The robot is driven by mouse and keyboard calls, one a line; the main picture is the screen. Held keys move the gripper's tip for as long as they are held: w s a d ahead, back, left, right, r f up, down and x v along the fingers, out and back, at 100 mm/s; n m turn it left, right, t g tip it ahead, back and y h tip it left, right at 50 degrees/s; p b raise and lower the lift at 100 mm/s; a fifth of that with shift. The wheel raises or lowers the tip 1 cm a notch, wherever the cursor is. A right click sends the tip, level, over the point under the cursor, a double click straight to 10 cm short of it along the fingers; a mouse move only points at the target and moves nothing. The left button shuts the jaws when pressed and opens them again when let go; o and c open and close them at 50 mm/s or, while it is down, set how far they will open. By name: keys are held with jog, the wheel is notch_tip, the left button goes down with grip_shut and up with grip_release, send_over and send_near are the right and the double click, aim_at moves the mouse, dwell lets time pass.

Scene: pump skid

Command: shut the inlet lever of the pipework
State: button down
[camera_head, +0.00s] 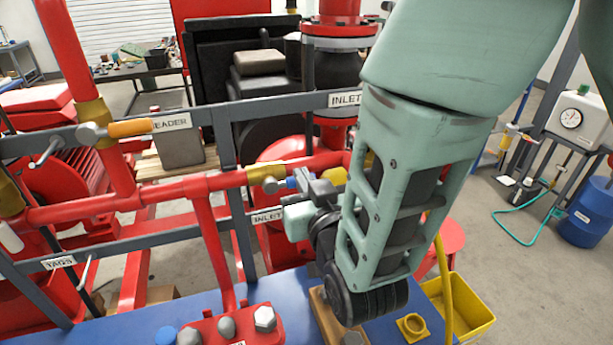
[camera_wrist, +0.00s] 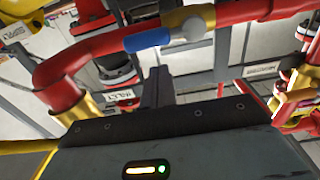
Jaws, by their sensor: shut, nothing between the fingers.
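The inlet lever has a blue grip (camera_head: 286,183) and a grey hub (camera_head: 270,186) on a brass valve body (camera_head: 262,172) in the red pipe. The grip points right, roughly along the pipe, partly hidden by my gripper. In the wrist view the blue grip (camera_wrist: 148,39) and grey hub (camera_wrist: 193,29) lie just beyond my fingertips. My gripper (camera_head: 303,178) is shut and empty, close to the grip's end. Its fingers (camera_wrist: 158,70) stand together just short of the grip; I cannot tell whether they touch it.
A lower grey rail (camera_head: 180,238) carries another INLET label (camera_head: 268,216). Red pipes surround the lever. A blue bench (camera_head: 130,325) and yellow bin (camera_head: 468,310) lie below.

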jog(key=p+x, duration=0.1)
jog(key=x, duration=0.2)
jog(key=shift+w+f, duration=0.15)
jog(key=shift+w, duration=0.25)
jog(key=shift+w+d+f+b, duration=0.1)
jog(key=shift+d+f+b, duration=0.2)
jog(key=shift+f, duration=0.4)
jog(key=shift+d+f+b, duration=0.1)
jog(key=shift+f+b, duration=0.25)
jog(key=shift+f, duration=0.35)
jog(key=shift+f+b, duration=0.35)
jog(key=shift+f, duration=0.45)
jog(key=a+f+b, duration=0.1)
jog(key=f+b, duration=0.1)
jog(key=s+a+f+b, duration=0.1)
jog(key=a+f+b, duration=0.1)
jog(key=b, duration=0.1)
jog(key=shift+a+f, duration=0.2)
jog(key=shift+a, duration=0.05)
jog(key=shift+d, duration=0.1)
jog(key=shift+w+d+b, duration=0.1)
jog(key=shift+d+b, duration=0.4)
jog(key=shift+b, duration=0.05)
